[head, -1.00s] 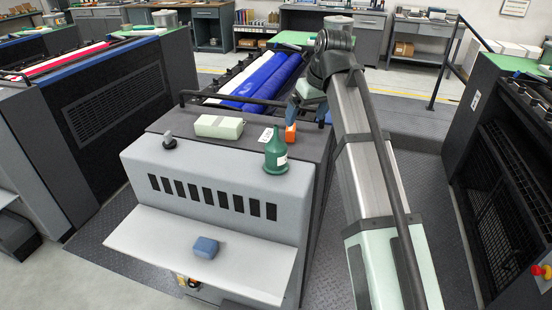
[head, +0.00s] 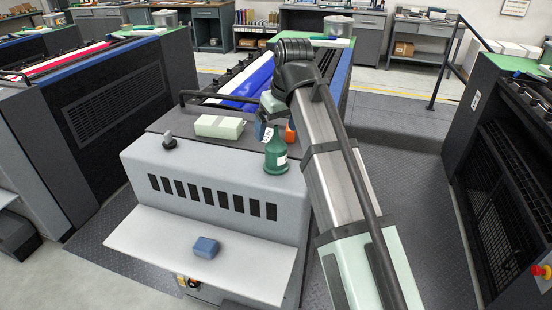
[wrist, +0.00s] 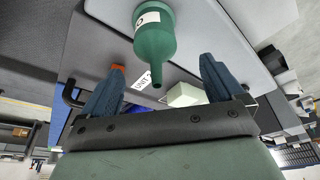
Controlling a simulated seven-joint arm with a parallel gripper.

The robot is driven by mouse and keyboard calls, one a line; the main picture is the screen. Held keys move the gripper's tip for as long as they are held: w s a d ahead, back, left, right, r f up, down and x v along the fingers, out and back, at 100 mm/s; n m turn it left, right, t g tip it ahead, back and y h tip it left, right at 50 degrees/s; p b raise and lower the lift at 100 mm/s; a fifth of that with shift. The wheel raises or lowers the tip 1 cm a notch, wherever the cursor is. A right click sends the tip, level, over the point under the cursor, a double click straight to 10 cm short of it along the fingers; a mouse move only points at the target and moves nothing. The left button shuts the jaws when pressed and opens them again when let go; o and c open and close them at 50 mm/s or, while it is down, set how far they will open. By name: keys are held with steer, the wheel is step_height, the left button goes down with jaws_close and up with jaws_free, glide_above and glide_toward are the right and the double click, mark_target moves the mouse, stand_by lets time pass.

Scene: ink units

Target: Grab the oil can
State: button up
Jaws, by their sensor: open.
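The oil can (head: 276,156) is dark green, with a rounded body, a narrow spout and a white label. It stands upright on the front right of the ink unit's top (head: 170,125). In the wrist view the oil can (wrist: 154,38) hangs upside down in the picture, its spout pointing between my fingers. My gripper (wrist: 162,68) is open and empty, with blue fingers spread wide on either side of the spout's line.
An orange object (head: 290,133) stands close behind the can on the right. A pale green box (head: 219,126) and a dark knob (head: 169,141) are to the left. A blue block (head: 206,247) lies on the lower shelf. A dark rail (head: 215,94) and blue rollers lie behind.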

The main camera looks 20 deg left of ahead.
mark_target(276, 138)
steer(key=shift+w+x, duration=0.15)
steer(key=shift+x, duration=1.45)
steer(key=shift+w+x, duration=0.15)
steer(key=shift+x, duration=1.4)
steer(key=shift+d, duration=0.1)
steer(key=shift+c, duration=0.3)
jaws_close()
